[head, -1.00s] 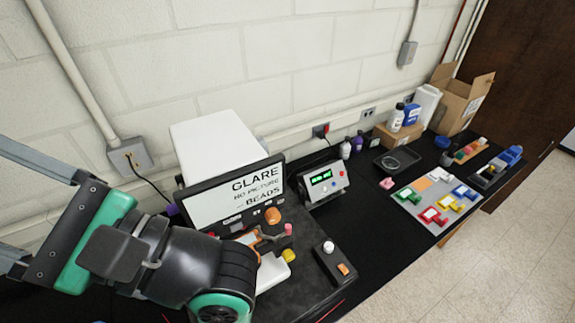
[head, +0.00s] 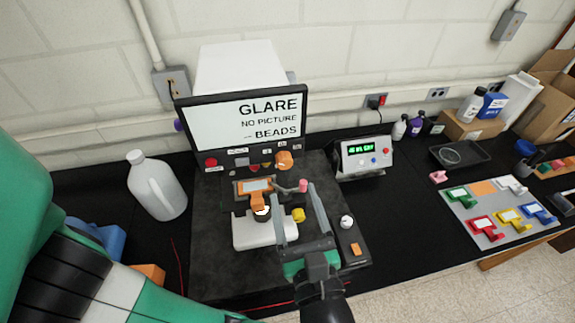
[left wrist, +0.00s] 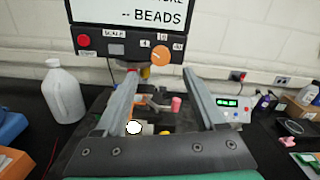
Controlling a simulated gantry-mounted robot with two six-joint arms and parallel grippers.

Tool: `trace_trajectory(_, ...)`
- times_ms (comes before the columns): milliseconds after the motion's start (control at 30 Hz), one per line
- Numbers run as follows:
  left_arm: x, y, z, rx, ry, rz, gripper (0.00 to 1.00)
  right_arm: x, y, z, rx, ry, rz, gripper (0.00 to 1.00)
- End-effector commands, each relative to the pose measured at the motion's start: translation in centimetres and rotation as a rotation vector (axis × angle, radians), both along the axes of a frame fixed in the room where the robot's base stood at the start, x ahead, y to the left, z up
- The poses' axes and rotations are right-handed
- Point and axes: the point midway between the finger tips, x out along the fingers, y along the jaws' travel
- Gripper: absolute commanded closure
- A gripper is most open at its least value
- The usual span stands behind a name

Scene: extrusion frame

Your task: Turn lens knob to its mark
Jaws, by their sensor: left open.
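A round orange knob (head: 284,160) sits on the dark panel below the screen (head: 245,123), which reads "GLARE NO PICTURE -- BEADS". The knob also shows in the left wrist view (left wrist: 161,58), with a thin line on its face and small labels near it that I cannot read. I cannot tell which label is the lens one, or where its mark is. My left gripper (head: 293,190) is open and empty, in front of and apart from the knob. In the left wrist view its fingers (left wrist: 161,76) point at the panel, with the knob just beyond their tips. My right gripper is not in view.
Under the fingers stands a white device (head: 262,233) with an orange clamp, a pink-tipped lever (head: 303,185) and a yellow knob (head: 299,215). A white jug (head: 157,187) is at left. A meter (head: 364,157) and a small knob box (head: 350,240) stand at right.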

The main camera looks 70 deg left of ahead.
Motion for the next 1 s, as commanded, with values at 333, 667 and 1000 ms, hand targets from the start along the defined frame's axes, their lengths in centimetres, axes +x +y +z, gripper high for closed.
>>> trace_trajectory(333, 0.7, 7.1, 0.2, 0.000, 0.001, 0.005, 0.28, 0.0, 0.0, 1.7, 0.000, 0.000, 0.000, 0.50)
trace_trajectory(667, 0.9, 8.3, 0.0, 0.000, -0.001, 0.001, 0.28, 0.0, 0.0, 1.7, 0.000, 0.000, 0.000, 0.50)
trace_trajectory(1000, 0.9, 8.3, 0.0, 0.000, -0.001, 0.001, 0.79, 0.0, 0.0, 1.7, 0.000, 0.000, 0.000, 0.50)
